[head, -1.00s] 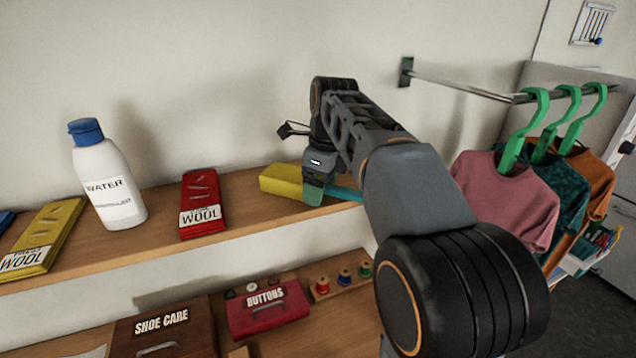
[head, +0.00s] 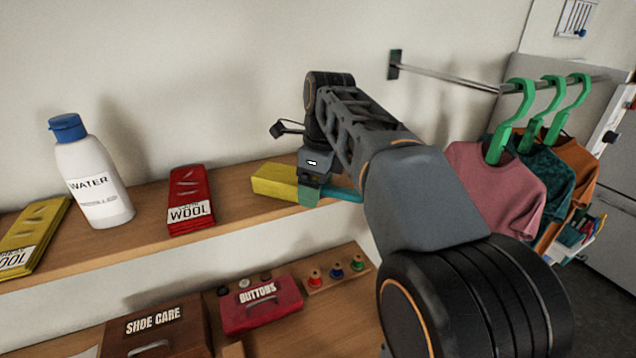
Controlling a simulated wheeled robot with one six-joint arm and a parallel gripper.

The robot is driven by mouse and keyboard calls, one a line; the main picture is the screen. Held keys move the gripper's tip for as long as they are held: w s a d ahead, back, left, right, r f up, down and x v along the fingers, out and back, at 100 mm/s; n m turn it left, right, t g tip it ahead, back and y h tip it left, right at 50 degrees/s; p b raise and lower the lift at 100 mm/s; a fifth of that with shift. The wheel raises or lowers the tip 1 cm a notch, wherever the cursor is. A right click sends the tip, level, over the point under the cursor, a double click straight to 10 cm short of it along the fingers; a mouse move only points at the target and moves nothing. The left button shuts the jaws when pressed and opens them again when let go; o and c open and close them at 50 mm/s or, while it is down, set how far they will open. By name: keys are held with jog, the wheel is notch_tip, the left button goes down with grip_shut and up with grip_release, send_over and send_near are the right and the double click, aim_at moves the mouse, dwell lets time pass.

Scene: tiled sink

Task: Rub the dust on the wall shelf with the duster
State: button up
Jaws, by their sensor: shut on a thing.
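The wall shelf (head: 140,243) is a wooden board along the wall. The duster, with a yellow block head (head: 275,182) and a teal handle (head: 341,194), is at the shelf's right part. My gripper (head: 309,191) points down and is shut on the duster near where head and handle meet. The yellow head appears at the shelf surface; I cannot tell whether it touches. My arm hides part of the handle and the shelf's right end. I cannot make out any dust on the visible wood.
On the shelf are a white water bottle (head: 92,180), a red wool packet (head: 190,200) and a yellow wool packet (head: 32,236). Below are a shoe care box (head: 155,328), a red buttons box (head: 260,304) and thread spools (head: 337,270). Shirts (head: 497,190) hang from a rail (head: 450,75) at right.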

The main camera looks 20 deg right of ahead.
jog(key=shift+w+r+p, duration=0.15)
jog(key=shift+w+p, duration=1.25)
jog(key=shift+w, duration=0.75)
jog(key=shift+w+f, duration=0.25)
jog(key=shift+w, duration=0.75)
jog(key=shift+r, duration=0.15)
jog(key=shift+r, duration=3)
jog(key=shift+r, duration=1.4)
jog(key=shift+a, duration=0.1)
